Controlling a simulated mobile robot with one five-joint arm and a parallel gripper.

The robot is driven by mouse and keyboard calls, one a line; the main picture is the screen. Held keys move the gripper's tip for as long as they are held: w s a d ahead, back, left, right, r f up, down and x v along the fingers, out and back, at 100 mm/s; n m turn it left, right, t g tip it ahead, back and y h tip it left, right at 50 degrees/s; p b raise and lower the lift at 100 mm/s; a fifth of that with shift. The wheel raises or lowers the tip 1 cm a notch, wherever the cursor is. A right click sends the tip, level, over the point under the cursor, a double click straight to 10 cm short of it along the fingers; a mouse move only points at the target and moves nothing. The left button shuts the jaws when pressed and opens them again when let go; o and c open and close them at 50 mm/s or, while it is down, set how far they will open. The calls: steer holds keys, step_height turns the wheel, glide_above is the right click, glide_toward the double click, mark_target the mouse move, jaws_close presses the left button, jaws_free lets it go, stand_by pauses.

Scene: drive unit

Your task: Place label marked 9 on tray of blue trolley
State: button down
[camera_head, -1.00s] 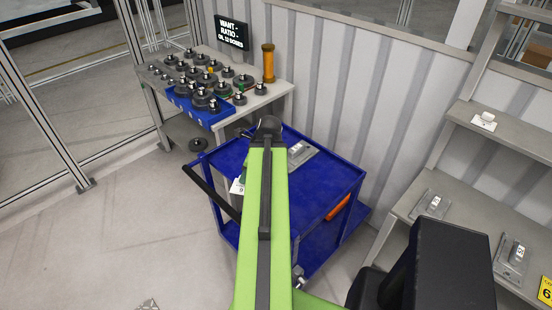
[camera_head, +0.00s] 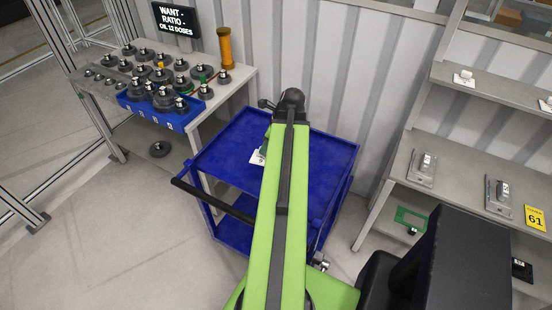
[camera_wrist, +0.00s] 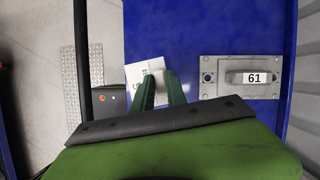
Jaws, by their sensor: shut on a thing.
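My gripper (camera_wrist: 161,79) has its green fingers shut on a white label (camera_wrist: 139,73). The label is tilted, and its dark print is partly covered and not readable. The label also shows in the head view (camera_head: 257,157), left of my green arm, over the tray of the blue trolley (camera_head: 225,150). I cannot tell whether it touches the tray. In the wrist view the blue tray (camera_wrist: 215,25) lies under the fingers. A grey metal plate (camera_wrist: 208,90) with a label marked 61 (camera_wrist: 254,77) is on the tray to the right; my arm hides it in the head view.
The trolley's black handle (camera_head: 212,202) sticks out left. A grey table (camera_head: 237,83) with dark weights and a blue bin (camera_head: 140,110) stands behind left. Shelves (camera_head: 450,170) with metal plates and a yellow card marked 61 (camera_head: 535,217) stand right. Floor at left is clear.

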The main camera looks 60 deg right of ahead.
steer(key=s+d+m, duration=0.2)
steer(key=s+d, duration=0.6)
steer(key=d, duration=0.5)
steer(key=shift+h, duration=0.4)
steer(key=w+a+f+b, duration=0.3)
steer(key=w+a, duration=0.1)
steer(key=w+a+f+b, duration=0.4)
steer(key=shift+a, duration=0.1)
steer(key=shift+w+a, duration=0.15)
steer(key=shift+w, duration=0.05)
step_height(320, 180, down, 4)
steer(key=b, duration=0.4)
steer(key=shift+f+b, duration=0.25)
steer(key=shift+b, duration=0.05)
steer(key=shift+r, duration=0.25)
steer(key=shift+f, duration=0.2)
steer(key=c, duration=1.3)
jaws_free()
steer(key=shift+c, duration=0.2)
